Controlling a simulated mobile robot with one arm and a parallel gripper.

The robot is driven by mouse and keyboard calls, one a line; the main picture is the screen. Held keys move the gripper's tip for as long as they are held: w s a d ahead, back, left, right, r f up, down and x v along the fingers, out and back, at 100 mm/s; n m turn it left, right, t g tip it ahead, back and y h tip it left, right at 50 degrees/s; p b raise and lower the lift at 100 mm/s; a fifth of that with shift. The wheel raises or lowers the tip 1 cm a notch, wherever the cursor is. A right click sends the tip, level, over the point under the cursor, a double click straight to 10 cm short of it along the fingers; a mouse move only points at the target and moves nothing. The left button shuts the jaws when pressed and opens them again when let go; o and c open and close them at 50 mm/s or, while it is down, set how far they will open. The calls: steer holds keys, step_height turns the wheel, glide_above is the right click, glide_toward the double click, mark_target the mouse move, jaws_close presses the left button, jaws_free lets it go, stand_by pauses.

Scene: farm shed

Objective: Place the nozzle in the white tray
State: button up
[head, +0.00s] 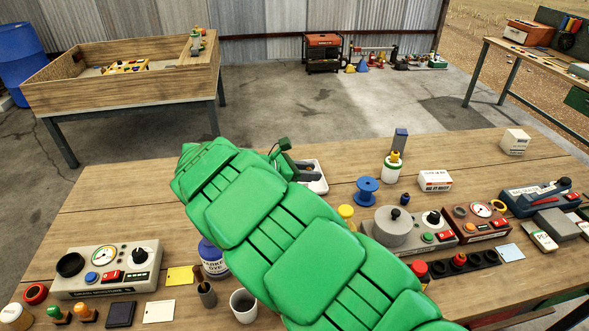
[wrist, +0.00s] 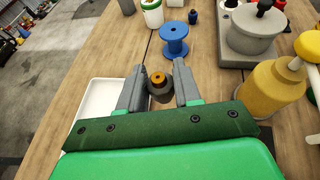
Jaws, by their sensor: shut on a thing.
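The nozzle (wrist: 159,87), a small dark grey piece with an orange-brass top, is between the two grey fingers of my gripper (wrist: 159,74) in the wrist view. My gripper is shut on it. The white tray (wrist: 97,98) lies just left of the fingers in the wrist view, partly covered by the left finger and the gripper body. In the head view the tray (head: 321,184) shows beyond my green arm, with its near left part hidden. I cannot tell whether the nozzle is over the tray or touches anything below.
A blue spool (head: 367,190) stands right of the tray, with a white-and-green bottle (head: 391,170) behind it. A yellow bottle (wrist: 272,92) stands close on the right in the wrist view. A grey device with a round pot (head: 395,228) is farther right.

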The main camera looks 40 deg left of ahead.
steer(key=shift+w+a+f, duration=1.3)
steer(key=shift+a+f, duration=0.2)
steer(key=shift+a, duration=0.45)
steer(key=shift+w+a+f, duration=1.25)
steer(key=shift+a+f, duration=0.3)
steer(key=shift+a, duration=0.45)
steer(key=shift+w+a+f, duration=1.3)
steer(key=shift+a+f, duration=0.2)
steer(key=shift+a, duration=0.45)
steer(key=shift+f, duration=1.45)
steer(key=shift+f, duration=0.1)
steer(key=o, duration=1)
